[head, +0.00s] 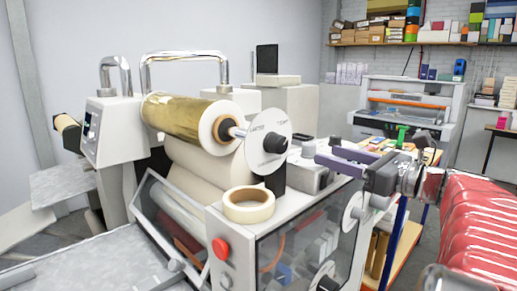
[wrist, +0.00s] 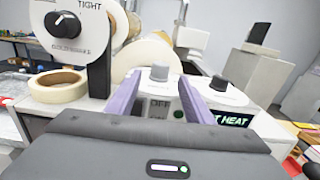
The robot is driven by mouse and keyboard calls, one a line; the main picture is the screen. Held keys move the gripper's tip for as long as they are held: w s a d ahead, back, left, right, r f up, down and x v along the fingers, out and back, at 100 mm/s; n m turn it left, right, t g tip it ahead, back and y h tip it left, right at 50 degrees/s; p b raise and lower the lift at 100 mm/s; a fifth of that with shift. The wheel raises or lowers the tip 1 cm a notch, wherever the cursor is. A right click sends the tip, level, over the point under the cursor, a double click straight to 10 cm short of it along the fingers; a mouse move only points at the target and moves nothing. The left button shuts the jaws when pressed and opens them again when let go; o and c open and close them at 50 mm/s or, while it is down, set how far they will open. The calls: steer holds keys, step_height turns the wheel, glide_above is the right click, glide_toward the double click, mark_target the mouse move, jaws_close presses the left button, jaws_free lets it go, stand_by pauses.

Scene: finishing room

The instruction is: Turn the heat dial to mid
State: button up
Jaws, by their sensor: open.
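A green-lit display (wrist: 232,119) ends in the word HEAT; my right finger hides its start. A black knob (wrist: 218,82) stands above it on a pale round base, just right of my right finger. A grey knob (wrist: 159,72) stands above a plate marked OFF (wrist: 159,103); it appears between my two purple fingers. I cannot tell for sure which knob is the heat dial, nor read either setting. My gripper (wrist: 158,88) is open and empty; I see no contact. In the head view my gripper (head: 326,149) reaches left above the control box (head: 310,178).
The tension disc with its black knob (head: 275,143), marked TIGHT, and the gold foil roll (head: 180,113) stand left of my gripper. A tape roll (head: 248,204) lies on the machine top near a red button (head: 220,248).

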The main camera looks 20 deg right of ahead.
mark_target(315, 151)
steer(key=shift+x, duration=3.95)
steer(key=shift+c, duration=0.6)
steer(key=c, duration=0.9)
